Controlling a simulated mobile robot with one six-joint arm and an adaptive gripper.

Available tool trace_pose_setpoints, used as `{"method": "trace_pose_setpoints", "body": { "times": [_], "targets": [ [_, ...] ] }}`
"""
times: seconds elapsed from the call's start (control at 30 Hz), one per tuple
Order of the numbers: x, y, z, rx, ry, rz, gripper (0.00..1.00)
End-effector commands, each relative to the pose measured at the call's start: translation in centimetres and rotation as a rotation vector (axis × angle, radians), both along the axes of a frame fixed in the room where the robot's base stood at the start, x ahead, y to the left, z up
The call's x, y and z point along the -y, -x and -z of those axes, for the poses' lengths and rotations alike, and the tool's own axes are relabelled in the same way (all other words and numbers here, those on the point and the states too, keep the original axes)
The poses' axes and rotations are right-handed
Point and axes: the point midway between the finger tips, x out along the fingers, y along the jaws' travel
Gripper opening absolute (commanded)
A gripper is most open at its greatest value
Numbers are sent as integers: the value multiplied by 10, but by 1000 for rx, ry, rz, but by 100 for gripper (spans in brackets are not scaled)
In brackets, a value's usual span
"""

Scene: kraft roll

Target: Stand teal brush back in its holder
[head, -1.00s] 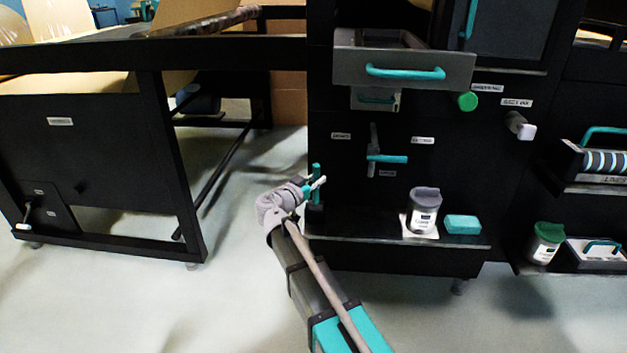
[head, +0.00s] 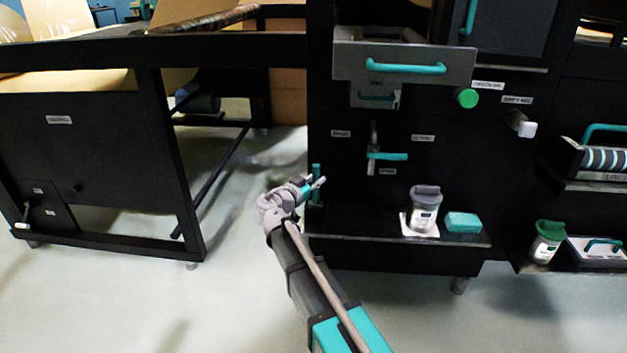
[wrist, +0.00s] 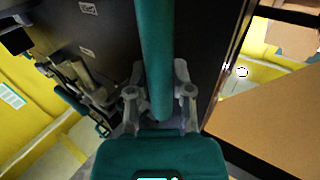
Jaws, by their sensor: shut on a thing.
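The teal brush (head: 316,171) stands roughly upright at the left front edge of the black cabinet, above its lower ledge. My gripper (head: 316,185) is shut on its handle from the left. In the wrist view the teal handle (wrist: 156,45) runs down between the two grey fingers of my gripper (wrist: 159,95).
On the ledge (head: 350,233) right of my gripper stand a grey-lidded jar (head: 425,210) and a teal block (head: 463,222). A teal-handled lever (head: 387,156) juts out above, and a grey drawer (head: 350,68) higher up. A black table frame (head: 160,170) stands to the left, with open floor between.

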Motion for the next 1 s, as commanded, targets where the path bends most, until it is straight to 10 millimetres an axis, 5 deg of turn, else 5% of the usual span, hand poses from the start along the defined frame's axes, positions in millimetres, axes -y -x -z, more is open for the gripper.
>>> {"method": "trace_pose_setpoints", "body": {
  "times": [0.23,0.27,0.47,1.0],
  "targets": [
    [0,0,4,0,0,0,0],
    [0,0,4,0,0,0,30],
    [0,0,4,0,0,0,68],
    [-3,4,4,0,0,-1,69]
  ]
}}
